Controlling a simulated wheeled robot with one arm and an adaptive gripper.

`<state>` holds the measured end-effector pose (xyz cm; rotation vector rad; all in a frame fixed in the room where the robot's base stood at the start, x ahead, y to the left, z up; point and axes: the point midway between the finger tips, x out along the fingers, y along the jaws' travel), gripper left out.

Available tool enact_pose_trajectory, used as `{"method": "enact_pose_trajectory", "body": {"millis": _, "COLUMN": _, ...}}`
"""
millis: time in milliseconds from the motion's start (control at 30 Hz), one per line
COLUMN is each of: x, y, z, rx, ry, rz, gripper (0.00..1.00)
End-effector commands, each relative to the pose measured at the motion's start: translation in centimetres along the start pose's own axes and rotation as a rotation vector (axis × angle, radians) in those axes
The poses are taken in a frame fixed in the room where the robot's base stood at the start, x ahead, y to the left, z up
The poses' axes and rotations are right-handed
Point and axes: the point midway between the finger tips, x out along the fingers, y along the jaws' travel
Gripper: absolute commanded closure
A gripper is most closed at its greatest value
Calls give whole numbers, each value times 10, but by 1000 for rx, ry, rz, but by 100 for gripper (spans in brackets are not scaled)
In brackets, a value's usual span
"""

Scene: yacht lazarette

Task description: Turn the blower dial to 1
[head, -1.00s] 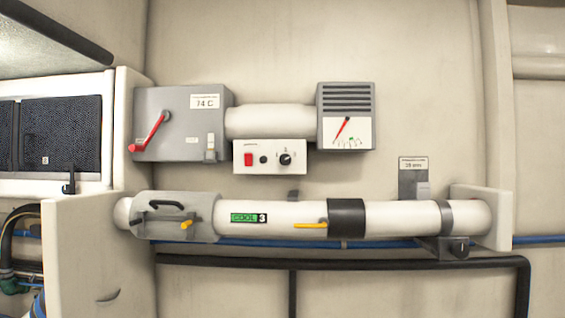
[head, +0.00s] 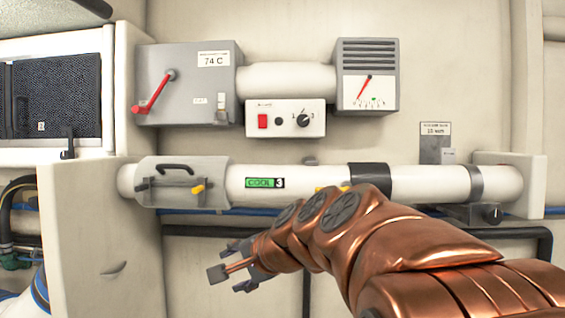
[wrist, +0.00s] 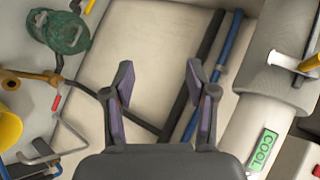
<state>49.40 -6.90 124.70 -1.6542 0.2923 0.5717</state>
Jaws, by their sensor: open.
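The blower dial (head: 303,120) is a small black knob with a light pointer mark, on the right of a white control panel (head: 286,107). Numbers ring the dial; its exact setting is too small to read surely. My gripper (head: 228,281) is open and empty, low and left of the panel, below the white pipe, well apart from the dial. In the wrist view my gripper (wrist: 160,100) shows two spread fingers with nothing between them; the dial is not visible there.
A white pipe (head: 310,183) with a green COOL label (head: 264,183) runs below the panel. A grey box with a red lever (head: 154,92) is at upper left, a gauge (head: 368,90) at upper right. A white partition (head: 95,240) stands at left.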

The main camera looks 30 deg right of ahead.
Motion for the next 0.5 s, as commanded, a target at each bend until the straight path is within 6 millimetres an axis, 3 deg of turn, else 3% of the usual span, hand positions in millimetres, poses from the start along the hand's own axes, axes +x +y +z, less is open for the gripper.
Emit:
{"method": "enact_pose_trajectory", "body": {"millis": 33, "x": -8, "y": -22, "z": -25, "rx": 71, "ry": 55, "rz": -75, "gripper": 43}}
{"method": "enact_pose_trajectory", "body": {"millis": 200, "x": -55, "y": -98, "z": -97, "rx": 302, "ry": 192, "rz": -344, "gripper": 43}}
{"method": "enact_pose_trajectory", "body": {"millis": 333, "x": -102, "y": -142, "z": -141, "rx": 445, "ry": 260, "rz": -539, "gripper": 43}}
{"method": "enact_pose_trajectory", "body": {"millis": 500, "x": -153, "y": -176, "z": -178, "rx": 570, "ry": 301, "rz": -726, "gripper": 43}}
